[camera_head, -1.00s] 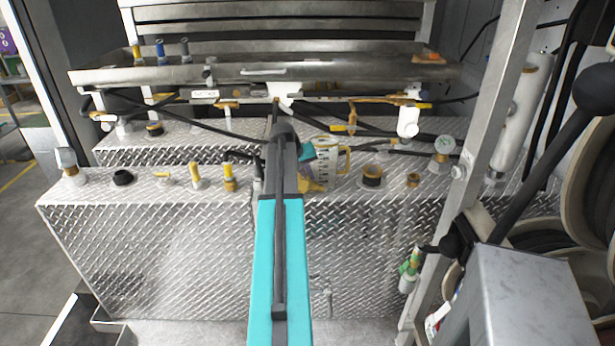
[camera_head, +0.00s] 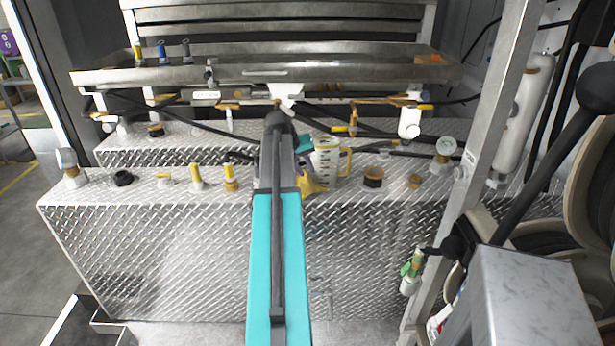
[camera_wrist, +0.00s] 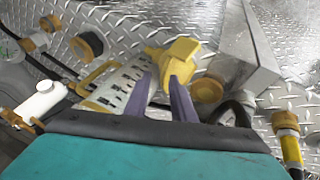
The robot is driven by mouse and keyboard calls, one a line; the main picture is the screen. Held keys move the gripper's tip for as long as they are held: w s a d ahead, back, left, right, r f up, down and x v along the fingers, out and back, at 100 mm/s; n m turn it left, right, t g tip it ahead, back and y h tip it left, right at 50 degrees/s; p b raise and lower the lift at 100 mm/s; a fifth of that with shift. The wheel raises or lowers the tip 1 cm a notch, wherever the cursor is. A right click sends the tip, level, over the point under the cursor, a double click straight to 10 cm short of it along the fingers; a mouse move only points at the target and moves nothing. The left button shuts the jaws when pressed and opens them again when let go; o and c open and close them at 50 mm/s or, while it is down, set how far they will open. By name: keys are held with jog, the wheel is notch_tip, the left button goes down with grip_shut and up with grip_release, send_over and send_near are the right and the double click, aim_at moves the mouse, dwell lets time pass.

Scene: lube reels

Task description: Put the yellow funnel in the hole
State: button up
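The yellow funnel (camera_head: 311,183) shows just right of my arm, at the front of the metal deck. In the wrist view the funnel (camera_wrist: 174,58) sits at the tips of my gripper's purple fingers (camera_wrist: 166,80), which look closed on its yellow body. My gripper (camera_head: 303,168) is partly hidden behind my arm in the head view. A dark round hole with a brown rim (camera_head: 373,177) is on the deck to the right of the funnel; it also shows in the wrist view (camera_wrist: 88,44). A smaller brown-rimmed fitting (camera_head: 414,181) lies further right.
A clear measuring jug (camera_head: 327,160) with a yellow handle stands right beside the funnel. Yellow-capped fittings (camera_head: 230,178) stand on the deck to the left. A gauge (camera_head: 446,146) and a slanted metal post (camera_head: 497,125) are at the right. Hoses and a shelf (camera_head: 260,72) hang above.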

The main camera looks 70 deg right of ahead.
jog(key=b+v, duration=0.1)
jog(key=v, duration=0.6)
jog(key=shift+a+r, duration=0.15)
jog(key=shift+r, duration=0.1)
dwell(0.5)
jog(key=shift+w, duration=0.1)
